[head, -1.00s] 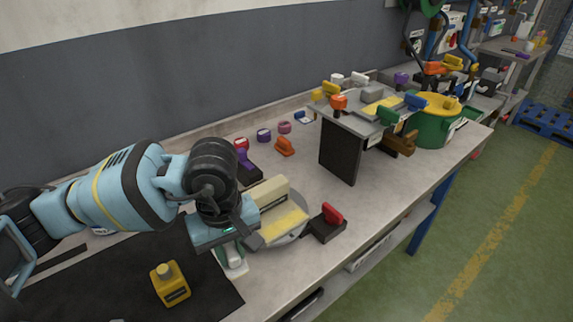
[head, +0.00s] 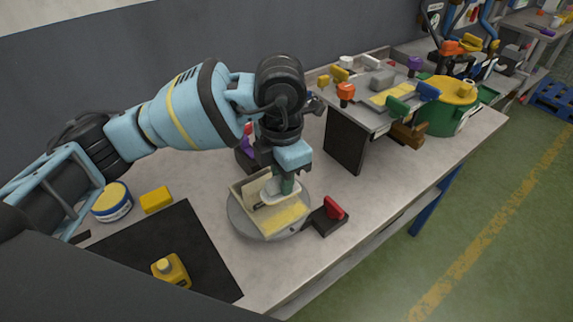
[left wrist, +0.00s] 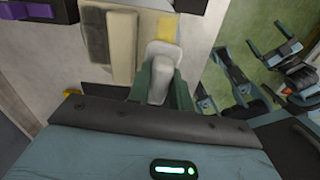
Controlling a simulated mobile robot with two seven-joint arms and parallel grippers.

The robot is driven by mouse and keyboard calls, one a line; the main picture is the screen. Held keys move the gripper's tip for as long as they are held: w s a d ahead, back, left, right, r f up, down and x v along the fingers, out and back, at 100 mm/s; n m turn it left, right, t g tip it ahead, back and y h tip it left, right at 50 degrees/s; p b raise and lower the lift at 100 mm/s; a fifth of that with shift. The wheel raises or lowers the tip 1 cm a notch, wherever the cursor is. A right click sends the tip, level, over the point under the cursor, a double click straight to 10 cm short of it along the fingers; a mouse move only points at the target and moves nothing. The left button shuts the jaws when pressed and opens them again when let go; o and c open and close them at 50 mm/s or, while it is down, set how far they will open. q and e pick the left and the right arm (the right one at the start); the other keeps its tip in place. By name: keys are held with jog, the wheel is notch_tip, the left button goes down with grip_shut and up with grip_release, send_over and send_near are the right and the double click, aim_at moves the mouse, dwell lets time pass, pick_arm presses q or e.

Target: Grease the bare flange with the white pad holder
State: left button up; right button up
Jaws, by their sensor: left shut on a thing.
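My left gripper (head: 286,176) is shut on the white pad holder (head: 280,190). It points down over the cream rail (head: 245,197) on the round grey turntable (head: 243,222). The rail's near flange (head: 287,217) looks yellow along the part I see. The wrist view shows the white pad holder (left wrist: 160,72) between the fingers, beside the rail's upright web (left wrist: 121,38), with a yellow patch (left wrist: 167,27) beyond it. I cannot tell whether the pad touches the rail. The gripper hides part of the rail.
A red-handled black block (head: 329,215) stands close right of the turntable. A blue-and-yellow tin (head: 112,202) and a yellow block (head: 157,199) lie left. A raised grey stand (head: 345,138) is at the back right.

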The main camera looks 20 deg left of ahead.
pick_arm(q)
jog(key=shift+w+d+r+n, duration=0.15)
jog(key=shift+w+r+n, duration=0.1)
jog(key=shift+n, duration=0.25)
pick_arm(e)
jog(key=shift+w+r, duration=0.15)
jog(key=shift+w, duration=0.15)
pick_arm(q)
jog(key=shift+s+f, duration=0.1)
pick_arm(e)
jog(key=shift+s, duration=0.1)
pick_arm(q)
jog(key=shift+f, duration=0.15)
jog(key=shift+f+b, duration=1)
jog(key=shift+f, duration=1.25)
jog(key=shift+f+b, duration=0.3)
jog(key=shift+f, duration=1)
pick_arm(e)
jog(key=shift+g, duration=0.4)
jog(key=s+f, duration=0.2)
jog(key=f, duration=0.1)
jog(key=shift+s+a+f, duration=0.25)
jog(key=shift+s+a, duration=0.15)
jog(key=shift+d, duration=0.15)
pick_arm(q)
jog(key=shift+f, duration=0.55)
pick_arm(e)
jog(key=shift+s+f, duration=0.1)
jog(key=shift+f, duration=0.1)
